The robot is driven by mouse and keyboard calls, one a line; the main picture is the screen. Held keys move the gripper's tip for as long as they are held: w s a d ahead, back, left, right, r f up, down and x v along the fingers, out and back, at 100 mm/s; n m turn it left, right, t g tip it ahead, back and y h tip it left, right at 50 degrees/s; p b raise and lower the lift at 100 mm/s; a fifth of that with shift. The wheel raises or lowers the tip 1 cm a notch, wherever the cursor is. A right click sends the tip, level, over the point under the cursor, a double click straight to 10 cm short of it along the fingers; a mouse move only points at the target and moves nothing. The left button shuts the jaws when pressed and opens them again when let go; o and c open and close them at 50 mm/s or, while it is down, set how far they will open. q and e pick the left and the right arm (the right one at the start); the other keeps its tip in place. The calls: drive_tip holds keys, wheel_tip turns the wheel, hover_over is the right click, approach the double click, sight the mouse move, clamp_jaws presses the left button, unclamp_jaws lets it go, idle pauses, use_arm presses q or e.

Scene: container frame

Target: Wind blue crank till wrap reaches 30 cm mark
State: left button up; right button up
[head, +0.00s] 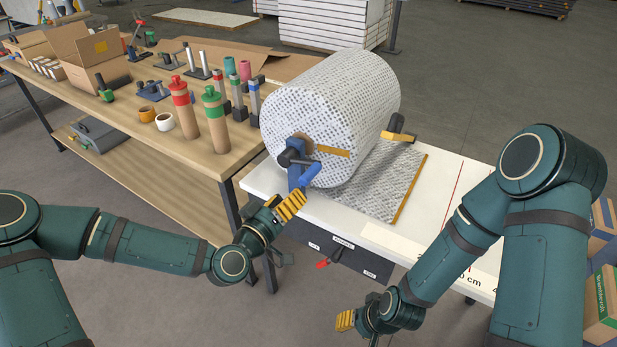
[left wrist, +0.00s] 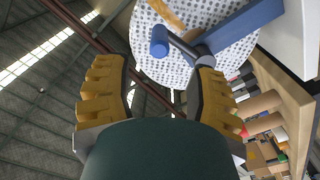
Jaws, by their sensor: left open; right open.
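The large roll of patterned wrap (head: 322,120) lies on the white table. A flat length of wrap (head: 385,180) runs right from it, ending at an orange edge bar (head: 410,190). The blue crank (head: 300,175) is at the roll's near end; its handle also shows in the left wrist view (left wrist: 160,42). My left gripper (head: 290,207) is open and empty just below the crank, with the handle beyond its fingertips in the left wrist view (left wrist: 158,80). My right gripper (head: 345,320) is low in front of the table, open. My right arm hides part of the scale.
A wooden workbench (head: 200,140) at left holds cardboard boxes, tubes and tools. The white table (head: 445,180) has a red line and printed marks, partly "cm". A dark control panel with a red switch (head: 322,264) hangs at its front. Boxes (head: 602,290) stand at far right.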

sight(303, 183)
use_arm(q)
drive_tip(key=x, duration=0.9)
drive_tip(key=shift+s, duration=0.1)
clamp_jaws()
